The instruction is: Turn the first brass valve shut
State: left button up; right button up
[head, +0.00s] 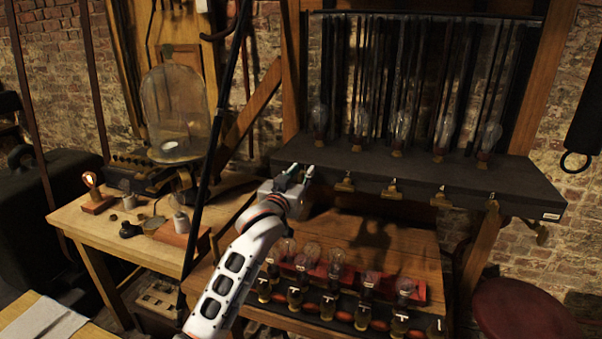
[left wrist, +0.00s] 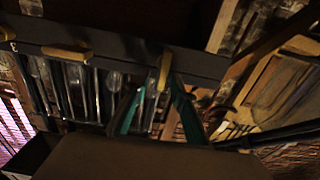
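A row of brass valves runs along the front edge of the dark shelf (head: 420,180). The second brass valve (head: 344,186) and those to its right show in the head view. The first brass valve, at the left end, is hidden there behind my left gripper (head: 301,171). In the left wrist view, a brass valve handle (left wrist: 165,72) stands across the shelf edge, just ahead of the two teal fingertips. Another brass handle (left wrist: 68,53) lies along the edge. My left gripper (left wrist: 157,90) is open, with a gap between its fingertips. My right gripper is not in view.
Several glass bulbs (head: 403,122) stand on the shelf. Below is a wooden bench (head: 400,240) with more bulbs in a red rack (head: 318,272). A wooden table (head: 110,225) with a glass bell jar (head: 175,110) stands left. A red stool (head: 525,310) stands right.

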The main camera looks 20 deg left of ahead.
pick_arm(q)
grip_shut()
jog(key=shift+m, duration=0.3)
jog(key=shift+d+f+m, duration=0.4)
jog(key=shift+f+m, duration=0.05)
jog(key=shift+m, duration=2.4)
jog(key=shift+d+f+m, duration=0.4)
jog(key=shift+m, duration=2.5)
jog(key=shift+d+f+m, duration=0.4)
jog(key=shift+f+m, duration=0.05)
jog(key=shift+m, duration=2.4)
